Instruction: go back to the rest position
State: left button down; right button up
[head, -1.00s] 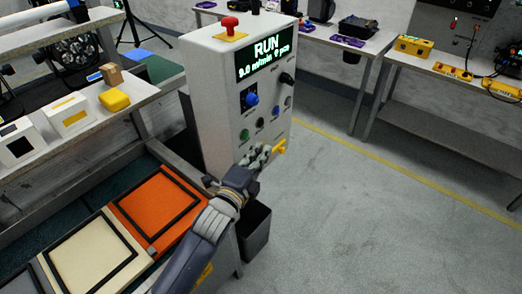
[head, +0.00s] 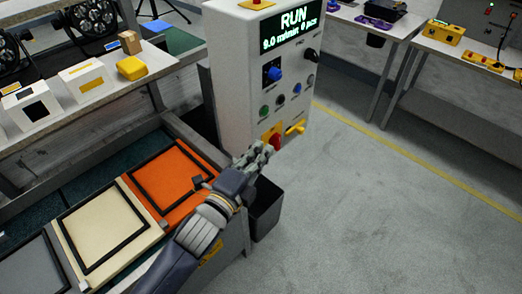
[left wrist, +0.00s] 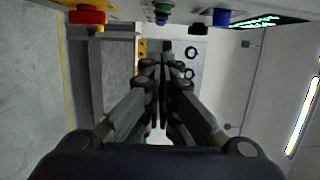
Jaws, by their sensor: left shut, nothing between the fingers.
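My left gripper (head: 262,152) is shut and empty in the head view, in front of the lower part of the white control box (head: 230,85). In the left wrist view my left gripper (left wrist: 163,65) shows with its fingers together. The box's screen (head: 293,24) reads RUN. A red knob (head: 274,141) and a yellow lever (head: 295,128) sit low on its face, just beyond the fingers and apart from them as far as I can tell. My right gripper is in neither view.
Orange (head: 172,172) and cream (head: 92,225) framed panels lie on the line at left. A dark bin (head: 264,207) stands below my left arm. A shelf with white boxes (head: 83,80) and a yellow block (head: 131,67) is at upper left. The floor at right (head: 385,215) is clear.

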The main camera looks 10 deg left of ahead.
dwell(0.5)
pick_arm(q)
jog(key=a+f+n+g+y, duration=0.2)
jog(key=a+f+n, duration=0.1)
jog(key=f, duration=0.9)
jog(key=a+f+n+g+y, duration=0.1)
jog(key=a+f+n+g, duration=0.15)
jog(key=f, duration=0.95)
jog(key=s+a+f+n+g+y, duration=0.1)
jog(key=s+a+f+n+g, duration=0.15)
jog(key=s+f, duration=0.4)
jog(key=s+a+f+n+g+y, duration=0.1)
jog(key=s+a+f+n, duration=0.15)
jog(key=f, duration=0.75)
jog(key=s+a+f+n+g, duration=0.2)
jog(key=s+f, duration=0.4)
jog(key=s, duration=0.5)
jog(key=s+a+f+n+g+y, duration=0.1)
jog(key=s+a+f+n+g, duration=0.1)
jog(key=s+f, duration=0.5)
jog(key=s+a+f+n+g, duration=0.2)
jog(key=s+f+n, duration=0.3)
jog(key=s, duration=1.1)
notch_tip(320, 180, down, 2)
jog(key=shift+s+a+f+g+y, duration=0.1)
jog(key=shift+s+a+g+y, duration=0.25)
jog(key=shift+g, duration=0.45)
jog(key=shift+w+d+n, duration=0.1)
jog(key=shift+n, duration=0.15)
